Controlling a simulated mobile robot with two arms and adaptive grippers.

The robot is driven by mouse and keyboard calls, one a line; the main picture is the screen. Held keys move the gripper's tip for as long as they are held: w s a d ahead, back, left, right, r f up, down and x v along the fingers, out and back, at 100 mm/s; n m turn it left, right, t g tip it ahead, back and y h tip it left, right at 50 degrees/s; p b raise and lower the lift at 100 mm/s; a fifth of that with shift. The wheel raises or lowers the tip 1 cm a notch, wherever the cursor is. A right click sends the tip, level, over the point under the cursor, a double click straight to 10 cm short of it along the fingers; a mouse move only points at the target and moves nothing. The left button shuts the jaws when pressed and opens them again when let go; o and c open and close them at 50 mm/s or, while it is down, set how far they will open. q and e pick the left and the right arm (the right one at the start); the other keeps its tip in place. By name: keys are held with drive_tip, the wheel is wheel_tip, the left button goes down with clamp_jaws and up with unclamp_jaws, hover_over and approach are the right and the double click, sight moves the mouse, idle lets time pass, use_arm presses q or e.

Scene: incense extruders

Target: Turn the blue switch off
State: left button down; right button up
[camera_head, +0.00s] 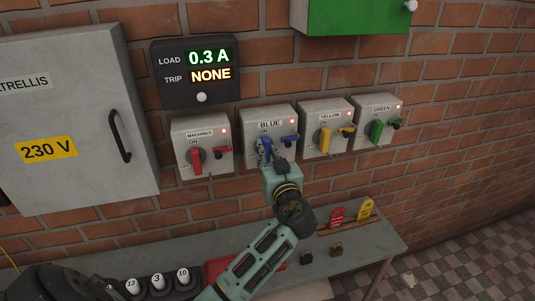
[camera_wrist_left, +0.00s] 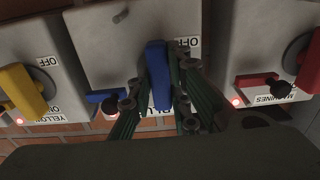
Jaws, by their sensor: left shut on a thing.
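The blue switch box (camera_head: 281,120) is on the brick wall, second from the left in a row of grey switch boxes. Its blue handle (camera_wrist_left: 157,75) stands roughly upright, near the ON label in the head view. My left gripper (camera_head: 266,155) is shut on this handle, with one finger on each side in the left wrist view. The fingers partly hide the handle in the head view. A small red light glows on the box, and a small blue lever (camera_head: 289,140) sits at its right.
The machines switch box (camera_head: 181,128) is close on the left, and the yellow (camera_head: 312,112) and green (camera_head: 367,105) boxes are on the right. A display (camera_head: 173,85) above reads 0.3 A and NONE. A bench (camera_head: 375,247) with padlocks and tags runs below.

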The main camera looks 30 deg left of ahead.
use_arm(q)
drive_tip(key=shift+f+m, duration=0.1)
drive_tip(key=shift+m, duration=0.2)
drive_tip(key=shift+m+p, duration=0.35)
drive_tip(key=shift+m, duration=8.55)
drive_tip(key=c, duration=1.8)
unclamp_jaws()
drive_tip(key=shift+o, duration=0.8)
